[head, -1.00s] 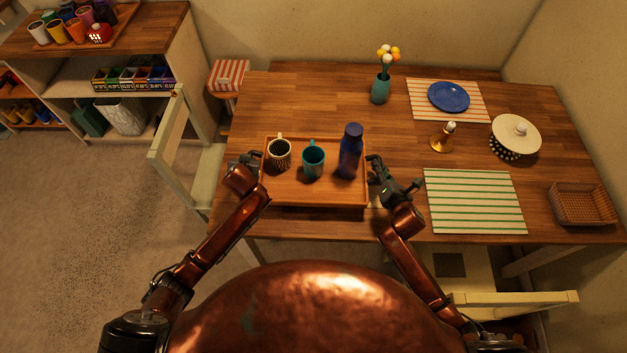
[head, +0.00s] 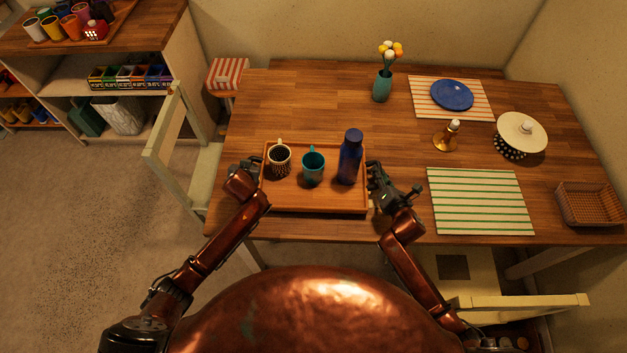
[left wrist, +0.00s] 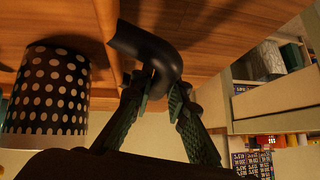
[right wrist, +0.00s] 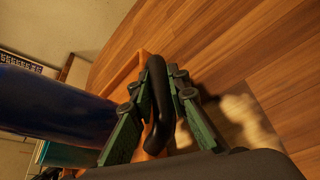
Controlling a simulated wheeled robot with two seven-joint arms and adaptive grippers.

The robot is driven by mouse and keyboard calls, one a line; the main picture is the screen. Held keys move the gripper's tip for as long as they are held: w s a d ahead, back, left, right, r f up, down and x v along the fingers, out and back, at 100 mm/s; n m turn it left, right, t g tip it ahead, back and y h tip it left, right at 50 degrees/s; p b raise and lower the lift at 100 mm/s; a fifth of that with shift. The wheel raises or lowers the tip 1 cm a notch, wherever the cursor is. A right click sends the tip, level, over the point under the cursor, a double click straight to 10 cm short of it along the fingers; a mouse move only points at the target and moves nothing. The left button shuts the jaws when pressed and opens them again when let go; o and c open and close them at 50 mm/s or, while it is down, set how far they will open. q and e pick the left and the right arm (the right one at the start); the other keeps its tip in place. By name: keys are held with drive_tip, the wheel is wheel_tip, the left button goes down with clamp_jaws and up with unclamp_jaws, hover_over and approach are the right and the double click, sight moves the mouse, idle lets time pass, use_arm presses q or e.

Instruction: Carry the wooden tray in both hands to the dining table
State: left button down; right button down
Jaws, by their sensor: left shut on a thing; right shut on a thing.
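The wooden tray (head: 312,199) is level over the near left part of the dining table (head: 300,100), at or very close to its top. On it stand a patterned mug (head: 279,163) with dark contents, a teal mug (head: 313,170) and a dark blue bottle (head: 350,160), all upright. My left gripper (head: 254,166) is shut on the tray's left handle, a black bar (left wrist: 150,48) in the left wrist view. My right gripper (head: 373,177) is shut on the right handle, a black loop (right wrist: 158,95) in the right wrist view. The tray's underside is hidden.
A green-striped placemat (head: 479,202) lies right of my right gripper. A pale chair (head: 168,150) stands at left.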

use_arm(q)
drive_tip(key=shift+w+d+f+b, duration=0.1)
drive_tip(key=shift+f+b, duration=0.4)
use_arm(e)
drive_tip(key=shift+w+a+f, duration=0.1)
drive_tip(key=shift+a+f, duration=0.05)
drive_tip(key=shift+f, duration=0.25)
use_arm(q)
drive_tip(key=c, duration=2.2)
unclamp_jaws()
drive_tip(key=shift+f, duration=0.15)
drive_tip(key=shift+c, duration=0.2)
use_arm(e)
drive_tip(key=c, duration=2.2)
unclamp_jaws()
drive_tip(key=shift+f, duration=0.2)
drive_tip(key=shift+c, duration=0.2)
use_arm(q)
drive_tip(key=o, duration=0.3)
drive_tip(key=shift+s, duration=0.25)
use_arm(e)
drive_tip(key=o, duration=0.3)
drive_tip(key=shift+s+r, duration=0.1)
drive_tip(key=shift+s, duration=0.15)
use_arm(q)
drive_tip(key=shift+o, duration=0.3)
use_arm(e)
drive_tip(key=shift+o, duration=0.5)
